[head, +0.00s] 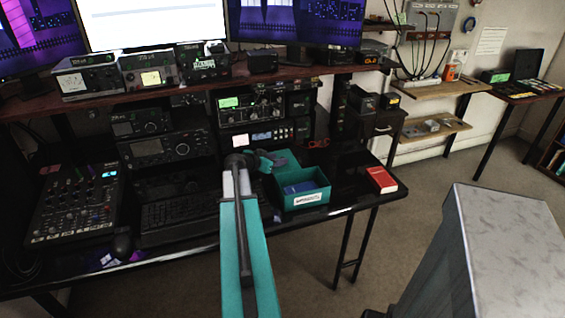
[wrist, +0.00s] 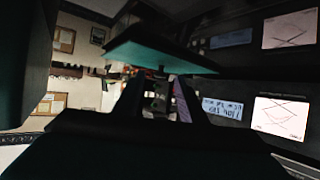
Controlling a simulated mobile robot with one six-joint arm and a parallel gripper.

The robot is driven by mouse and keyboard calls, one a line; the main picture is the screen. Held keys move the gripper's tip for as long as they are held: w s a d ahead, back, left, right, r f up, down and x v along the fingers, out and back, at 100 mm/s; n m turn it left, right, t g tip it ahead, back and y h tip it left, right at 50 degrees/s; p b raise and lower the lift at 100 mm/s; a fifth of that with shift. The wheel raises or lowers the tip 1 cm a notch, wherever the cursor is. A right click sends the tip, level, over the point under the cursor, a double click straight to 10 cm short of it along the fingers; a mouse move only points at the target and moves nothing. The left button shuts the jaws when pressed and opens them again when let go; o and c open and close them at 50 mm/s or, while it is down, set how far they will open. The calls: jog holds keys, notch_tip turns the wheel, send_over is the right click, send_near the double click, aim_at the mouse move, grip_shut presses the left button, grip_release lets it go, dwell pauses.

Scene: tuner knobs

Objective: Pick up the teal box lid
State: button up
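The teal box lid (head: 288,160) shows in the head view just behind the open teal box, partly covered by my gripper. In the wrist view the teal lid (wrist: 160,52) is a flat panel across the upper middle, by my fingertips. My gripper (head: 272,160) is at the lid's left side in the head view. In the wrist view its two dark fingers (wrist: 158,85) stand apart, with background visible between them. Whether they touch the lid is unclear. The teal box (head: 303,203) has a white label on its front and a blue item (head: 300,187) inside.
A red book (head: 381,180) lies right of the box on the black desk (head: 345,192). Radios (head: 264,137) stand close behind, under the shelf (head: 290,71). A keyboard (head: 180,212) and mixer (head: 75,203) are to the left. A little desk is bare between box and book.

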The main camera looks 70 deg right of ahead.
jog(key=shift+x, duration=1.2)
grip_shut()
